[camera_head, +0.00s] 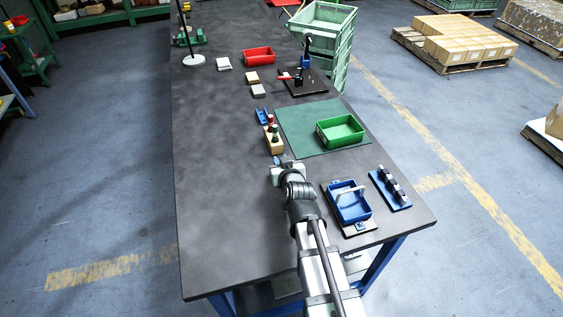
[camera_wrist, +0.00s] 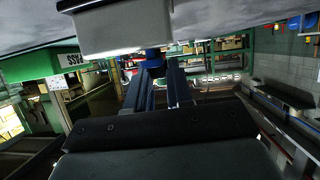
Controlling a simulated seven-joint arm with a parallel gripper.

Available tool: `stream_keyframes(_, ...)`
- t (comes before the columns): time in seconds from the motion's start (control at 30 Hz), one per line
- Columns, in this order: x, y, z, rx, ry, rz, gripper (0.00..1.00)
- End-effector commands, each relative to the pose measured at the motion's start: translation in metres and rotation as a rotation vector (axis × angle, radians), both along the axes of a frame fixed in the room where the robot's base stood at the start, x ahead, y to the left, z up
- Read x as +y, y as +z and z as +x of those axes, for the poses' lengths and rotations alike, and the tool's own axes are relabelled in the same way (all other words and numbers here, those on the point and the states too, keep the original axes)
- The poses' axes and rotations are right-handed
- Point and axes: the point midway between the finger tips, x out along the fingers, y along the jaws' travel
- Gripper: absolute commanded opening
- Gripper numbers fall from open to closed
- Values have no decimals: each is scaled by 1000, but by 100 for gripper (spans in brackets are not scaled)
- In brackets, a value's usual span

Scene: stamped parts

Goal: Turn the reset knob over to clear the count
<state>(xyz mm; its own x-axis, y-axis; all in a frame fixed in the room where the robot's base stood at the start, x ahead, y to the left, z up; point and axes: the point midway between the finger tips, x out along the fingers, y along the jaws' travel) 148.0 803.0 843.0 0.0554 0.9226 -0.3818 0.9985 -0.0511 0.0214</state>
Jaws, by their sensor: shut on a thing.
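My gripper (camera_head: 283,161) is low over the near middle of the bench, reaching away from the camera. In the wrist view its two dark blue fingers (camera_wrist: 153,80) come together on a small blue part (camera_wrist: 153,53), beside a pale block (camera_wrist: 120,28). This part may be the reset knob; its shape and turn angle are mostly hidden. The wrist picture is upside down, with the bench at the top. In the head view my arm hides most of this spot.
A wooden block (camera_head: 275,146) with red and green pegs stands just beyond my gripper. A green bin (camera_head: 340,131) sits on a green mat (camera_head: 296,121). A blue carrier (camera_head: 352,207) and a blue rack (camera_head: 391,190) lie right of my arm. The bench to the left is clear.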

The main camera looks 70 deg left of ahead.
Motion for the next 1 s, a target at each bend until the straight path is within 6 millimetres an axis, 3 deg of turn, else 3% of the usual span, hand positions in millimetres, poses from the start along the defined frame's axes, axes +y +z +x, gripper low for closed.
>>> stream_keyframes(0.37, 0, 0, 0, 0, -1, -1, 0)
stream_keyframes(0.4, 0, 0, 0, 0, -1, -1, 23)
stream_keyframes(0.63, 0, 0, 0, 0, -1, -1, 45)
stream_keyframes(1.0, -3, 1, 0, 0, -1, -1, 46)
